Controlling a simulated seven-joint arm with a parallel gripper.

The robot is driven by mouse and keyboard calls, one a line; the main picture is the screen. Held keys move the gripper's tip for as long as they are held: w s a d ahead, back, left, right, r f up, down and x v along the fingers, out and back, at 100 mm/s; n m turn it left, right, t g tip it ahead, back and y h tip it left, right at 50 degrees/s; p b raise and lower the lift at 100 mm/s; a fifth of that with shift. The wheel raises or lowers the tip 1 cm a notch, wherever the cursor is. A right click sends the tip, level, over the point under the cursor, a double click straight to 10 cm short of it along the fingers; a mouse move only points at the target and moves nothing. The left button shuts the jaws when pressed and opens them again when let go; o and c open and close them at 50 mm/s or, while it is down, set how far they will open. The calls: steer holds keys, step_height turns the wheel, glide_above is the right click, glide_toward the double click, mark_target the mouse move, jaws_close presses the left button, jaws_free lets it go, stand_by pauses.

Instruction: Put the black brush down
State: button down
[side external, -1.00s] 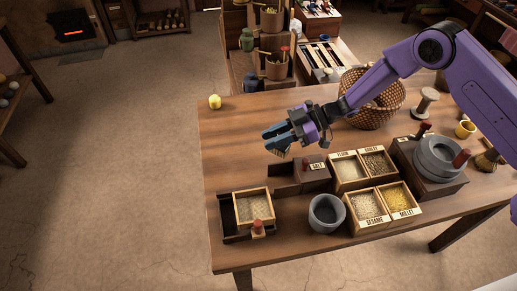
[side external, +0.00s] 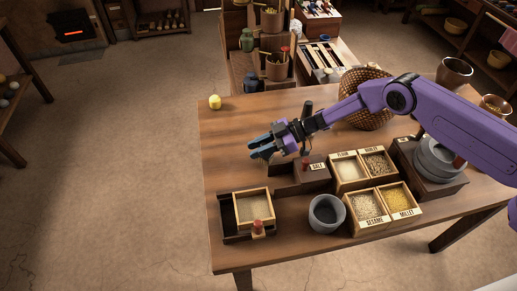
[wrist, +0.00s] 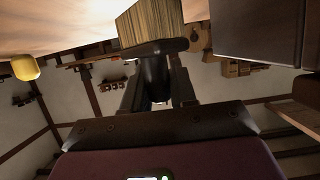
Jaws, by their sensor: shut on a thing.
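The black brush shows in the wrist view, with straw-coloured bristles (wrist: 152,22) and a black handle (wrist: 155,68). My gripper (wrist: 158,85) is shut on the handle, and the bristles point away from the wrist, close to the wooden table surface. I cannot tell if they touch it. In the side view my gripper (side external: 258,150) is low over the table (side external: 235,165), behind and left of the salt box. The brush cannot be made out clearly there.
The salt box (side external: 312,171) is just right of my gripper. Trays of grain and flour (side external: 350,171), a grey stone bowl (side external: 326,212) and a dark tray with a wooden box (side external: 253,206) stand nearer. A yellow object (side external: 215,102) is at the back left. Table left of my gripper is clear.

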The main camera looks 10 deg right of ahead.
steer(key=shift+f, duration=0.5)
steer(key=shift+f, duration=0.1)
steer(key=c, duration=0.9)
jaws_free()
steer(key=shift+w+d+r, duration=0.1)
steer(key=shift+d+r, duration=0.1)
steer(key=shift+r, duration=0.05)
steer(key=v, duration=1.1)
steer(key=shift+d, duration=0.3)
